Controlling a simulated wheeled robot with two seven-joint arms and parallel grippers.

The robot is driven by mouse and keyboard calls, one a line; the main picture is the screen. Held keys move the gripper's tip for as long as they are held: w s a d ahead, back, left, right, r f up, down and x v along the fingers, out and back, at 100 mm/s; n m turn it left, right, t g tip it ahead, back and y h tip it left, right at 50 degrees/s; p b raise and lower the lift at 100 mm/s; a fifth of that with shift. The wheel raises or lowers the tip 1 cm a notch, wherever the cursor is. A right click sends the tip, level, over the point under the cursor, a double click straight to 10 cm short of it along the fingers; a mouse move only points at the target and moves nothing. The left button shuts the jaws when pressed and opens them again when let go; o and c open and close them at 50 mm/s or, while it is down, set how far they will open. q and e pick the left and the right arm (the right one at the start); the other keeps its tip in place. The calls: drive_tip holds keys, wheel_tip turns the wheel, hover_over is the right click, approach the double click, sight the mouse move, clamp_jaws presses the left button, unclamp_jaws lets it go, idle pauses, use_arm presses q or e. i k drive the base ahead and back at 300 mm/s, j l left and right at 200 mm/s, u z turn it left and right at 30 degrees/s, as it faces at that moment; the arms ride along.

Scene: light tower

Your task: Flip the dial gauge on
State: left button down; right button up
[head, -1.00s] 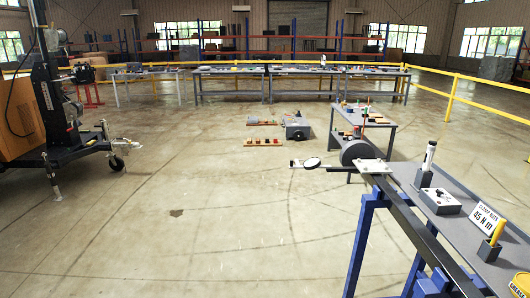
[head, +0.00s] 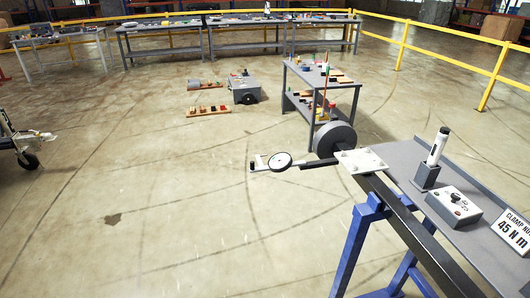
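A round dial gauge (head: 280,161) with a pale face and black rim sits at the end of a thin dark arm. The arm reaches left from a white bolted plate (head: 360,161) beside a dark grey wheel (head: 334,139). A small pale block (head: 259,162) is just left of the gauge. The gauge's switch and display are too small to make out. Neither of my grippers is in view.
A grey bench (head: 485,243) at right holds a white-and-black tool upright in a grey holder (head: 427,177), a grey knob box (head: 454,206) and a "45 N m" sign (head: 514,231). A blue stand (head: 353,245) supports the dark beam.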

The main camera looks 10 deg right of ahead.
sight(279, 162)
drive_tip(key=i+j+z, duration=0.25)
drive_tip(key=i+z, duration=0.2)
drive_tip(key=i, duration=0.15)
drive_tip(key=i+j+z, duration=0.45)
drive_tip(key=i, duration=0.15)
